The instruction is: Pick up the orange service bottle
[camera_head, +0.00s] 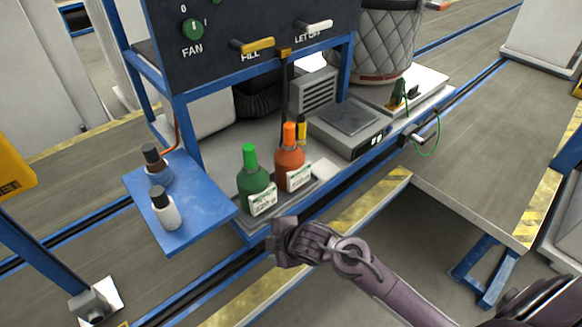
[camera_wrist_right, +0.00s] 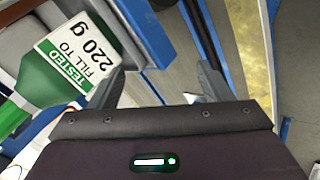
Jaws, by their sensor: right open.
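The orange service bottle (camera_head: 290,170) stands upright on the grey bench shelf in the head view, with a white label and an orange cap. A green bottle (camera_head: 254,182) stands just left of it and also shows large in the wrist view (camera_wrist_right: 40,80), its label reading "TESTED FILL TO 220 g". My right gripper (camera_head: 284,232) is in front of and below the two bottles, apart from both. In the wrist view its fingers (camera_wrist_right: 162,84) are spread with nothing between them. The orange bottle cannot be made out there. My left gripper is out of view.
A grey scale (camera_head: 350,120) stands right of the orange bottle. A yellow-capped item (camera_head: 301,128) is behind it. A panel with levers overhangs the bench.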

